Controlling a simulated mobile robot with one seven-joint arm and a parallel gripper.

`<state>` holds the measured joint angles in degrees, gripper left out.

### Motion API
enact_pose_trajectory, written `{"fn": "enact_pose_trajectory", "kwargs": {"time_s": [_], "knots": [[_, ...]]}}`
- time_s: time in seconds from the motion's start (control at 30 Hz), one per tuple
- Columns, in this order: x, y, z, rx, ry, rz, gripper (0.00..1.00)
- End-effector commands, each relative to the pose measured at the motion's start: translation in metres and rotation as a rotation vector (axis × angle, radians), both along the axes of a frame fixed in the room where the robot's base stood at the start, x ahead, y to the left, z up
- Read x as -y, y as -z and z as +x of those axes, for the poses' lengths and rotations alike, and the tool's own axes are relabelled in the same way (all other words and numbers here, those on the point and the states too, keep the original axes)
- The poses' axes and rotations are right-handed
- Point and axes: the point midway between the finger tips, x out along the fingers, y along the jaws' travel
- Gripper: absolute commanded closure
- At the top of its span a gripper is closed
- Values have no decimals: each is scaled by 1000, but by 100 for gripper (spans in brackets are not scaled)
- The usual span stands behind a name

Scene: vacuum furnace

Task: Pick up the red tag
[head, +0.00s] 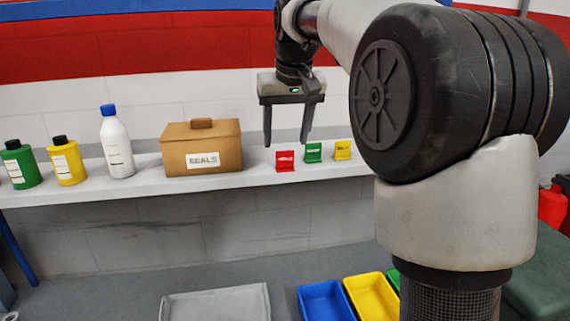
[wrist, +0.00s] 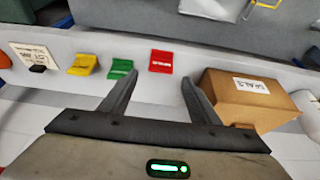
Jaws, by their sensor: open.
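The red tag (head: 285,161) stands on the white shelf, just right of the brown SEALS box, in the head view. It also shows in the wrist view (wrist: 161,61), ahead of the fingers and between their lines. My gripper (head: 287,142) is open and empty, with its fingers pointing down. In the head view the fingertips are near the tag and appear a little above it. In the wrist view the gripper (wrist: 155,80) has the tag beyond its fingertips, apart from them. I cannot tell the exact gap.
A green tag (head: 313,152) and a yellow tag (head: 343,150) stand close to the right of the red one. The SEALS box (head: 201,150) is close on the left. A white bottle (head: 117,142) and coloured bottles stand further left. Blue (head: 325,300) and yellow bins are below.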

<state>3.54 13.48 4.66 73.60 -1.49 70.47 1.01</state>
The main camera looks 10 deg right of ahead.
Motion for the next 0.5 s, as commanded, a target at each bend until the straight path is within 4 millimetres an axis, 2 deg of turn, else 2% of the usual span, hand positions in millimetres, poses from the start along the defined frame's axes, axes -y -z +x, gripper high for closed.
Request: {"fn": "enact_pose_trajectory", "kwargs": {"time_s": [0.3,0.5], "knots": [[0,41,10,-3,0,0,44],[0,51,14,1,0,0,44]]}}
